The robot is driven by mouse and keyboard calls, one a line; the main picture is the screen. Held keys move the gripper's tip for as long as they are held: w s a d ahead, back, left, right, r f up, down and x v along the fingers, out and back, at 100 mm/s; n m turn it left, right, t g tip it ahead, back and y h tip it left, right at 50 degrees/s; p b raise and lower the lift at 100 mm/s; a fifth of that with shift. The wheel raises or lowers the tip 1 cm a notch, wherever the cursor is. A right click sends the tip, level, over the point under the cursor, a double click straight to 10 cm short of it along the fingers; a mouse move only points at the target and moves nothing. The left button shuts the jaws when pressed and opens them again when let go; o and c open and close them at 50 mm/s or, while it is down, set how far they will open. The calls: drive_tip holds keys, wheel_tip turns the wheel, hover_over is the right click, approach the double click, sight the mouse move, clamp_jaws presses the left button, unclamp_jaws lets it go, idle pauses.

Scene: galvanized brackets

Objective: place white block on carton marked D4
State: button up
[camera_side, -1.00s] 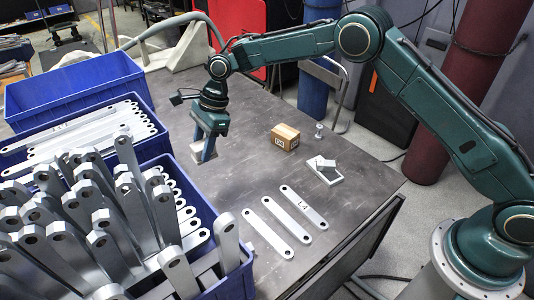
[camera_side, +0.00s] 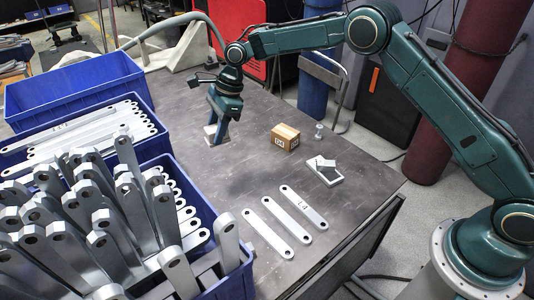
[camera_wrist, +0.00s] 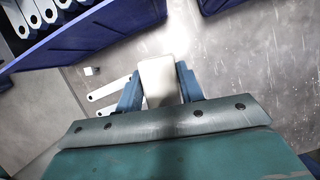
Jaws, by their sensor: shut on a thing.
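The white block (camera_wrist: 160,80) is clamped between the blue fingers of my gripper (camera_wrist: 160,92) in the wrist view. In the side view my gripper (camera_side: 217,138) points down over the left part of the table, and a pale bit of the block (camera_side: 209,131) shows beside the fingers. It appears to be above the tabletop, but its exact height is hard to tell. The brown carton (camera_side: 285,138) with a small white label sits on the table to the right of my gripper. I cannot make out the carton in the wrist view.
Three flat brackets (camera_side: 263,233) lie on the front of the table. A pale block with a plate (camera_side: 324,171) and a small silver part (camera_side: 319,131) lie near the carton. The table between gripper and carton is clear.

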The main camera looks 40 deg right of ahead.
drive_tip(key=w+d+r+m+t, duration=0.1)
drive_tip(key=w+d+m, duration=0.1)
drive_tip(key=d, duration=0.6)
drive_tip(key=w+d+r+m, duration=0.1)
drive_tip(key=d+r+m, duration=0.1)
drive_tip(key=d, duration=0.6)
drive_tip(key=m+t+h, duration=0.1)
drive_tip(key=m, duration=0.2)
hover_over(286, 135)
drive_tip(key=s+d, duration=0.1)
drive_tip(key=d, duration=0.1)
drive_tip(key=f, duration=1.3)
drive_tip(key=shift+s+a+f, duration=0.1)
drive_tip(key=shift+a+f, duration=0.15)
drive_tip(key=shift+f, duration=0.1)
drive_tip(key=shift+f, duration=2.05)
drive_tip(key=shift+f, duration=0.1)
drive_tip(key=o, duration=1)
